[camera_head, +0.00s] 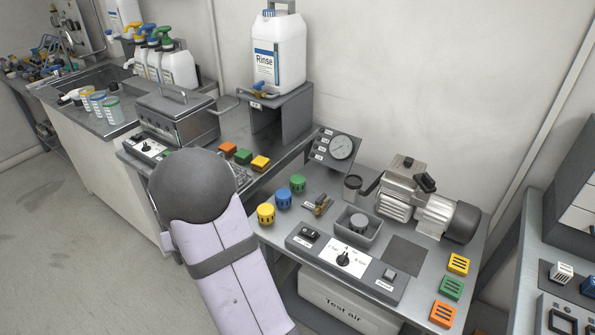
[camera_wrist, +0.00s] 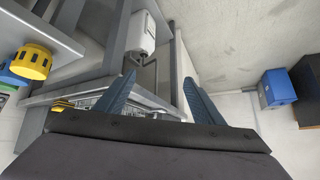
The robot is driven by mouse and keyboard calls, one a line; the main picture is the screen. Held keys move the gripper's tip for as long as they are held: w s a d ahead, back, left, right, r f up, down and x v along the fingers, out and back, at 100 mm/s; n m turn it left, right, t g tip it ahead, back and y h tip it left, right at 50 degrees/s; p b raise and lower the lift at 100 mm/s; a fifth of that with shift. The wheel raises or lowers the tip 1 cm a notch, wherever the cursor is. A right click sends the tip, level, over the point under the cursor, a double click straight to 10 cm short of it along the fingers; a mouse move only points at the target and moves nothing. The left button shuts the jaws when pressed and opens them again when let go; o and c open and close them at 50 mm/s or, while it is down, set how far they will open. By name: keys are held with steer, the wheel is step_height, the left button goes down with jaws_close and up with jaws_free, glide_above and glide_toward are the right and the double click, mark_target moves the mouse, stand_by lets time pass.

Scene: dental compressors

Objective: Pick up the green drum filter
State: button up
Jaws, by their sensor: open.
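The green drum filter (camera_head: 297,183) stands upright on the grey bench top, at the back end of a diagonal row with a blue drum (camera_head: 283,198) and a yellow drum (camera_head: 266,214). My gripper (camera_wrist: 158,98) is open and empty in the wrist view, its two dark blue fingers apart. In the head view my arm hides the gripper. The wrist view shows a yellow drum (camera_wrist: 32,62) at upper left, off to the side of the fingers.
A brass valve fitting (camera_head: 321,206) lies right of the drums. A switch panel (camera_head: 345,262) runs along the front. Orange, green and yellow blocks (camera_head: 243,156) sit behind the drums.

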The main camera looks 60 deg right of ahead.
steer(key=d+r+m+h+p, duration=0.2)
steer(key=d+r+h+p, duration=0.1)
steer(key=d, duration=0.6)
steer(key=d+r+m+h+p, duration=0.2)
steer(key=d+r+h, duration=0.1)
steer(key=d, duration=0.5)
steer(key=m+g+h+p, duration=0.2)
steer(key=m+g+h, duration=0.1)
steer(key=m, duration=0.1)
glide_toward(296, 182)
steer(key=shift+d+f, duration=0.3)
steer(key=shift+d, duration=0.4)
steer(key=shift+w+d+f+n, duration=0.15)
steer(key=shift+w+d, duration=0.05)
steer(key=shift+d, duration=0.25)
steer(key=shift+w+d+f+n, duration=0.15)
steer(key=shift+w+d+f, duration=0.05)
steer(key=shift+d, duration=0.25)
steer(key=shift+d, duration=0.1)
steer(key=shift+p+x, duration=0.95)
steer(key=shift+x, duration=1.6)
steer(key=shift+w, duration=0.15)
